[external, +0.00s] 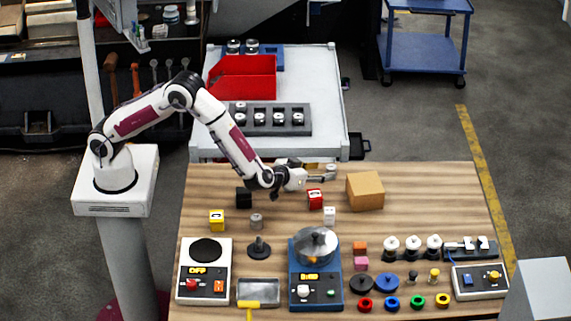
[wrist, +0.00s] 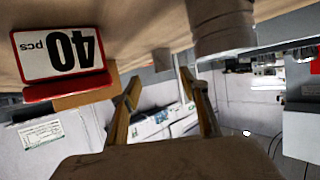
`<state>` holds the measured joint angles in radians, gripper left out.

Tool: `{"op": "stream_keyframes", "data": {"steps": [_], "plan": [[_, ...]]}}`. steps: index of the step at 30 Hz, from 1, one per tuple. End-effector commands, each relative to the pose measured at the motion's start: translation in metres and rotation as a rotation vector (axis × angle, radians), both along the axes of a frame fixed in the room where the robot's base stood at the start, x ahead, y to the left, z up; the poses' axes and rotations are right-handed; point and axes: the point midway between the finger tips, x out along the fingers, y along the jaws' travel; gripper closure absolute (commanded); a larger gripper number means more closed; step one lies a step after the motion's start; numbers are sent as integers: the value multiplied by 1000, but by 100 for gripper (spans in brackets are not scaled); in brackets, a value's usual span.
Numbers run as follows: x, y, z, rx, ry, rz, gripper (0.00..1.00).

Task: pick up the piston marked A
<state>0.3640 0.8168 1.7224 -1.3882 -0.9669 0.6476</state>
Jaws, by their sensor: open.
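Several metal pistons (external: 279,118) stand in a dark grey tray on the white cart behind the table. A single small grey cylinder (external: 256,221) stands on the wooden table, left of centre. No letter A is readable on any of them. My gripper (external: 329,173) is over the back part of the table, left of the cardboard box and well away from the tray. In the wrist view its two fingers (wrist: 165,105) are spread with nothing between them. A grey metal cylinder (wrist: 222,28) shows beyond the fingers at the top; I cannot tell which object it is.
A red-edged "40 pcs" sign (wrist: 62,55) appears upside down in the wrist view. A red bin (external: 243,78) stands behind the tray. The cardboard box (external: 366,191), a blue device (external: 316,275) and several small parts occupy the table. The right back of the table is clear.

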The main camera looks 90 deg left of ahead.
Motion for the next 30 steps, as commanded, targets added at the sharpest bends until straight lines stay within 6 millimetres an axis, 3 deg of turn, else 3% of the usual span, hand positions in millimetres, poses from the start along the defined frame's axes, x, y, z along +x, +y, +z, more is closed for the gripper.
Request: {"op": "stream_keyframes", "data": {"steps": [19,30], "plan": [[12,12,-6,1,-1,0,56],[33,40,-17,0,0,1,56]]}}
